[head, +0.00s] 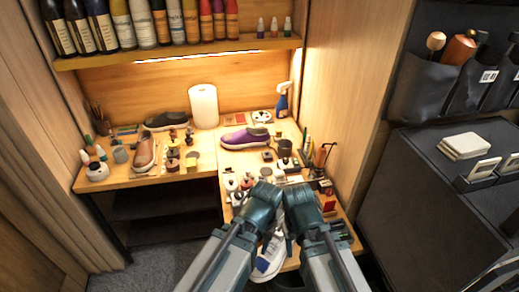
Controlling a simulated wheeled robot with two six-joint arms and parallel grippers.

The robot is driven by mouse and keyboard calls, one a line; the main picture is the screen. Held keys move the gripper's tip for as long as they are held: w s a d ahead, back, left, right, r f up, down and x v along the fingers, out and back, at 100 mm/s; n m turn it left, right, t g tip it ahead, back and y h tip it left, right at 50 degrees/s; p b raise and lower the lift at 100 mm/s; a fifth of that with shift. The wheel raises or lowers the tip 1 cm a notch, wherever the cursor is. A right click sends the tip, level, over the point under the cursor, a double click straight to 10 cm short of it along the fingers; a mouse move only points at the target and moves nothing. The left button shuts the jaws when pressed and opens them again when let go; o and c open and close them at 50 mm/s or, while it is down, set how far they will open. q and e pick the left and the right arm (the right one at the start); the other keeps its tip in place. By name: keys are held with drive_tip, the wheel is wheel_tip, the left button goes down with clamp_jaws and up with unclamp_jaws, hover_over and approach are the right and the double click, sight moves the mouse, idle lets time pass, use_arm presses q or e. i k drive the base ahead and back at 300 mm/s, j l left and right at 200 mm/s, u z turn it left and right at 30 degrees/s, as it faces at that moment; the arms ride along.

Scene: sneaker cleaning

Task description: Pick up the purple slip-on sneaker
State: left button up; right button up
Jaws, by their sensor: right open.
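The purple slip-on sneaker (243,139) rests on the wooden bench, with its pale sole showing along the near side. It lies right of the paper towel roll. My left gripper (267,190) and right gripper (292,187) are close together over the near part of the bench, nearer to me than the sneaker and apart from it. My right gripper is open. The left gripper's fingers are too small and dark to read. Nothing covers the sneaker.
A paper towel roll (203,106), a dark shoe (167,121) and a brown shoe (145,152) stand to the left. A white shoe (270,258) shows between my arms. Several small jars and a dark cup (285,148) crowd the bench. A bottle shelf (180,56) hangs above.

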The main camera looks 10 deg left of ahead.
sight(248, 137)
drive_tip(key=i+j+z, duration=0.15)
drive_tip(key=j, duration=0.25)
drive_tip(key=i+j+z, duration=0.1)
drive_tip(key=i+j, duration=0.15)
drive_tip(key=j, duration=0.2)
drive_tip(key=i+j+z, duration=0.15)
drive_tip(key=j, duration=0.25)
drive_tip(key=i+j+z, duration=0.1)
drive_tip(key=j, duration=0.35)
drive_tip(key=i+j+z, duration=0.15)
drive_tip(key=j, duration=0.35)
drive_tip(key=i+j+z, duration=0.1)
drive_tip(key=j, duration=0.35)
drive_tip(key=i+j+z, duration=0.15)
drive_tip(key=j, duration=0.35)
